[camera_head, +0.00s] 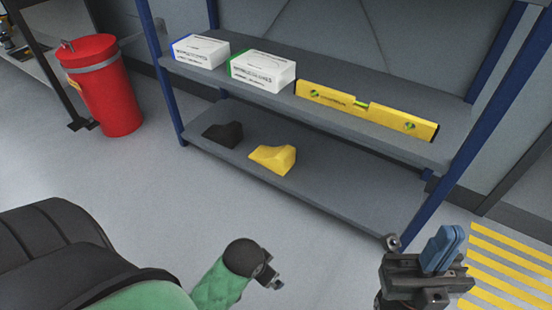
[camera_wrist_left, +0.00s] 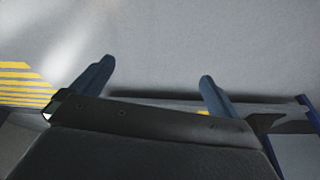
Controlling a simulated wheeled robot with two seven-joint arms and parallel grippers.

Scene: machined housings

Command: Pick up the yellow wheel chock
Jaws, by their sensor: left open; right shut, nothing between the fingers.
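The yellow wheel chock (camera_head: 273,158) rests on the lower shelf of the rack in the head view, to the right of a black chock (camera_head: 223,134). My right gripper (camera_head: 446,248) is at the lower right of the head view, its blue fingers together and empty, well away from the chock. My left gripper (camera_wrist_left: 156,85) shows in the left wrist view with its blue fingers wide apart and nothing between them. I cannot make out the yellow chock in that view; a tiny yellow patch near the right finger is too small to identify.
The rack's upper shelf (camera_head: 345,112) holds two white boxes (camera_head: 262,70) and a yellow spirit level (camera_head: 366,108) above the chocks. Blue posts (camera_head: 479,140) stand at the rack's corners. A red bin (camera_head: 103,90) is at left. The lower shelf right of the yellow chock is bare.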

